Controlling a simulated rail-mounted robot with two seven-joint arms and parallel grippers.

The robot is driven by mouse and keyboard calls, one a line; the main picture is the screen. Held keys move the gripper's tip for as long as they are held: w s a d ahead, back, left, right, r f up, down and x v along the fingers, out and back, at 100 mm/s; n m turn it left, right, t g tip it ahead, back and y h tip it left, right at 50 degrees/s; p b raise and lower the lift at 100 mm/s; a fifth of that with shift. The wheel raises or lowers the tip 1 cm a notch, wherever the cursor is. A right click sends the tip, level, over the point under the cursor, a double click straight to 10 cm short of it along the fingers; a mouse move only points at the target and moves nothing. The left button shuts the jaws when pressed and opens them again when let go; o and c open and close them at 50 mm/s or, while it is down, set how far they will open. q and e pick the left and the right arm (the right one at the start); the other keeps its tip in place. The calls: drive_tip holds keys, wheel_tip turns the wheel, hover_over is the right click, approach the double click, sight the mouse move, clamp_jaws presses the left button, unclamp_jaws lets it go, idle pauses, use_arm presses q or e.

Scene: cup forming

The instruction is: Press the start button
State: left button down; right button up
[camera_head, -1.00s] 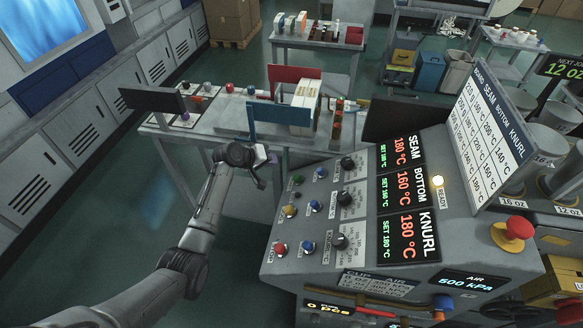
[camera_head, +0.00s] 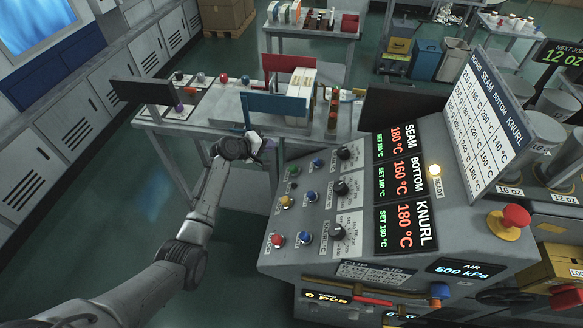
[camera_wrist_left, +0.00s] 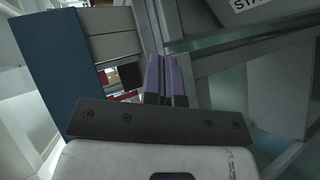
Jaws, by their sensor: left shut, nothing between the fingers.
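The sloped control panel (camera_head: 345,275) fills the right half of the head view. Its left part carries a green button (camera_head: 293,170), a yellow one (camera_head: 285,201), a red one (camera_head: 277,239) and several blue ones. Their labels are too small to read there. My left gripper (camera_head: 256,143) is left of the green button, apart from the panel. In the left wrist view its purple fingers (camera_wrist_left: 166,78) are together and empty. A partly cut-off label starting "STA" (camera_wrist_left: 248,4) shows at the top right there; no button shows beside it. My right gripper is out of view.
Black knobs (camera_head: 341,188) stand right of the buttons. A red emergency-type button (camera_head: 516,216) is at the panel's right. A table (camera_head: 180,118) with dark, red and blue boards stands behind my left gripper. Open floor (camera_head: 120,215) lies to the left.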

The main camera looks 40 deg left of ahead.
sight(293, 169)
use_arm(q)
drive_tip(key=shift+w+d+f+b, duration=0.35)
drive_tip(key=shift+d+f+b, duration=0.45)
drive_tip(key=shift+f, duration=0.35)
drive_tip(key=shift+w+d+f+b, duration=0.3)
drive_tip(key=shift+d+f+b, duration=0.5)
drive_tip(key=shift+f, duration=0.3)
drive_tip(key=shift+w+d+f+b, duration=0.35)
drive_tip(key=shift+d+f+b, duration=0.35)
drive_tip(key=shift+f+b, duration=0.35)
drive_tip(key=shift+f, duration=0.15)
drive_tip(key=shift+w+d+f, duration=0.1)
drive_tip(key=shift+d+f, duration=0.1)
drive_tip(key=shift+f, duration=0.1)
